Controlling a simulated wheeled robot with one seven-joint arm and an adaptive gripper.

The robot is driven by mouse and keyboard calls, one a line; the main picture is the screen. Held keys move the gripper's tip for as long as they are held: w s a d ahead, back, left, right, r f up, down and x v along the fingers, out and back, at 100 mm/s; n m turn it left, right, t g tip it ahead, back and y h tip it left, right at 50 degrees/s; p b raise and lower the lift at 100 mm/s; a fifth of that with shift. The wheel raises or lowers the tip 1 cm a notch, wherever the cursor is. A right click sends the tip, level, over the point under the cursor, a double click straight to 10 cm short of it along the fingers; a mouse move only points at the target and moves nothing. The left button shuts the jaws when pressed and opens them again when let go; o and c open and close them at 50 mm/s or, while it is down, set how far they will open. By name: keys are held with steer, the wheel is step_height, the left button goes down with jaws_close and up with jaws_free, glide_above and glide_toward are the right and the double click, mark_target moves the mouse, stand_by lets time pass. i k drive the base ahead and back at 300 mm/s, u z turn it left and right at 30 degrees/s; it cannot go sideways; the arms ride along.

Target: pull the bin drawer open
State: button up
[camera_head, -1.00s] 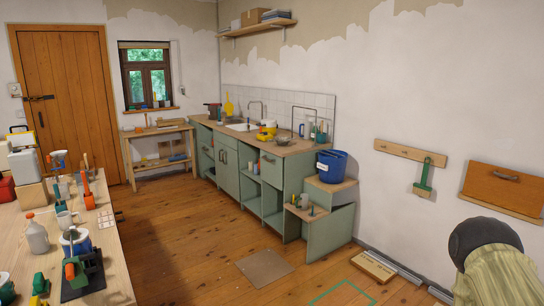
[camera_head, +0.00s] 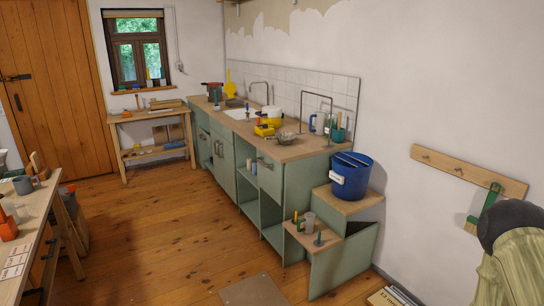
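A sage-green cabinet run (camera_head: 294,187) with a wooden worktop stands along the wall in the middle of the view. A closed drawer front (camera_head: 271,180) with a metal handle (camera_head: 265,163) is near its right end, above an open compartment. Further left are closed double doors (camera_head: 222,160) with handles, then another small front (camera_head: 203,143). I cannot tell which front is the bin drawer. A blue bin (camera_head: 351,176) with a white label stands on the stepped end unit. My gripper is not in view.
A stepped end unit (camera_head: 340,266) holds a mug and small items on its low shelf. A mat (camera_head: 252,291) lies on the floor before it. A dark round shape above olive cloth (camera_head: 505,278), perhaps a person, is at lower right. Open floor (camera_head: 165,235) lies left of the cabinet, beside a workbench (camera_head: 32,240).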

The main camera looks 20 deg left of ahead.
mark_target(270, 173)
steer(key=i, duration=0.4)
steer(key=u, duration=1.9)
steer(key=i, duration=2.75)
steer(key=z, duration=1.5)
